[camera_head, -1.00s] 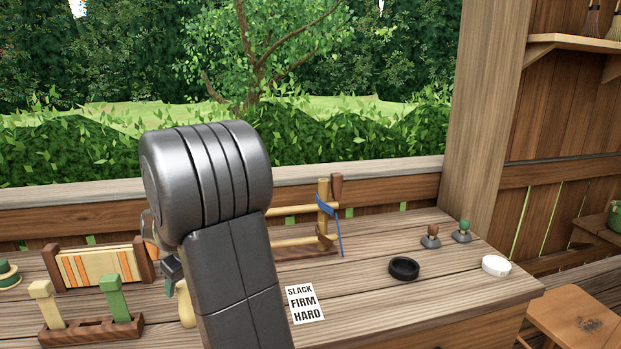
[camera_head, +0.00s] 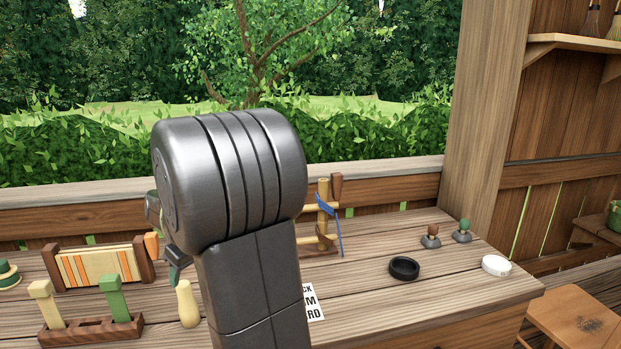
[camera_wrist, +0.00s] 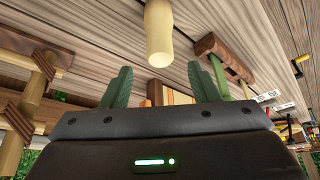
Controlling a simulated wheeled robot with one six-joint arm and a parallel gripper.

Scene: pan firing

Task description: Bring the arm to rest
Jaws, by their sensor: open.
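My arm stands large over the left-middle of the workbench (camera_head: 380,300) in the head view. My gripper (camera_wrist: 160,78) shows in the wrist view as two dark green fingers spread apart, with nothing held between them. In the head view only a small part of my gripper (camera_head: 176,264) shows, left of the big grey joint; the rest is hidden behind the arm. A pale wooden peg-like piece (camera_head: 187,304) stands on the bench below the gripper. It also shows in the wrist view (camera_wrist: 158,38), beyond the fingers and apart from them.
A striped panel in a wooden frame (camera_head: 95,267) and a rack (camera_head: 92,332) with a cream and a green handle stand left. A bamboo stand (camera_head: 323,215) with blue cord is behind the arm. A black ring (camera_head: 404,268) and white disc (camera_head: 496,265) lie right, with bare wood around them.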

